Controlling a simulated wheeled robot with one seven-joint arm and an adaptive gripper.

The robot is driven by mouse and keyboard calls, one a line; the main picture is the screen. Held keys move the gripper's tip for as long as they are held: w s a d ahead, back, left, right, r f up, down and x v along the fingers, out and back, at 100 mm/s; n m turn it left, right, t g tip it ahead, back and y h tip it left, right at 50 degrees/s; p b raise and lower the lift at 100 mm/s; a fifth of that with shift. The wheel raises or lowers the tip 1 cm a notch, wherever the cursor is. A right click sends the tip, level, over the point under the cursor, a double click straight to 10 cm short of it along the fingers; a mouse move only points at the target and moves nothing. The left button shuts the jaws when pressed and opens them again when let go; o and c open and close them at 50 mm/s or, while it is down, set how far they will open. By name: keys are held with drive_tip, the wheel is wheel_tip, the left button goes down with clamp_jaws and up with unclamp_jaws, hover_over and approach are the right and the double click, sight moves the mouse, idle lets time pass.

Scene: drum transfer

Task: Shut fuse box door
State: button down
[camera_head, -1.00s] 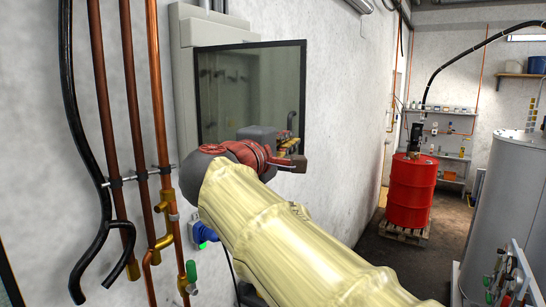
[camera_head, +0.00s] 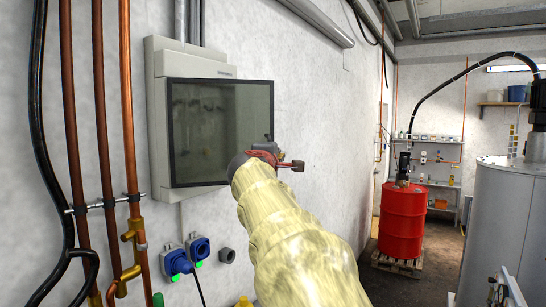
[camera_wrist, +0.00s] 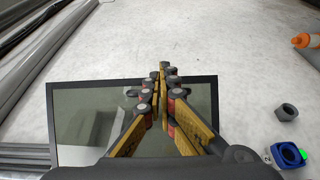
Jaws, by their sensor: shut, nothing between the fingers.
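The fuse box (camera_head: 160,58) is a pale grey cabinet on the white wall, left of centre in the head view. Its door (camera_head: 215,125) is a dark-framed glass panel. The door's right edge reaches past the box's right side, so it looks somewhat ajar; the exact gap cannot be told. My gripper (camera_head: 272,152) is at the door's lower right corner in the head view. In the wrist view, the gripper (camera_wrist: 162,72) is shut and empty, its fingers overlapping the door (camera_wrist: 75,90), with the tips near the frame edge. Contact cannot be told.
Copper pipes (camera_head: 103,130) and black hoses run down the wall at the left. Blue sockets (camera_head: 178,262) sit below the box. A red drum (camera_head: 402,220) stands on a pallet at the right, beside a grey tank (camera_head: 497,220). The wall right of the door is bare.

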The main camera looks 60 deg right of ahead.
drive_tip(key=w+d+n+t+y+p, duration=0.2)
drive_tip(key=w+d+p, duration=0.3)
drive_tip(key=w, duration=0.4)
drive_tip(key=w+d+n+t+y+p, duration=0.2)
drive_tip(key=w+d+p, duration=0.4)
drive_tip(key=w, duration=0.3)
drive_tip(key=shift+w+d+n+t+y, duration=0.15)
drive_tip(key=shift+d+n+t+y, duration=0.4)
drive_tip(key=shift+t, duration=0.85)
drive_tip(key=shift+d, duration=0.1)
drive_tip(key=v, duration=1.2)
drive_tip(key=shift+f, duration=0.2)
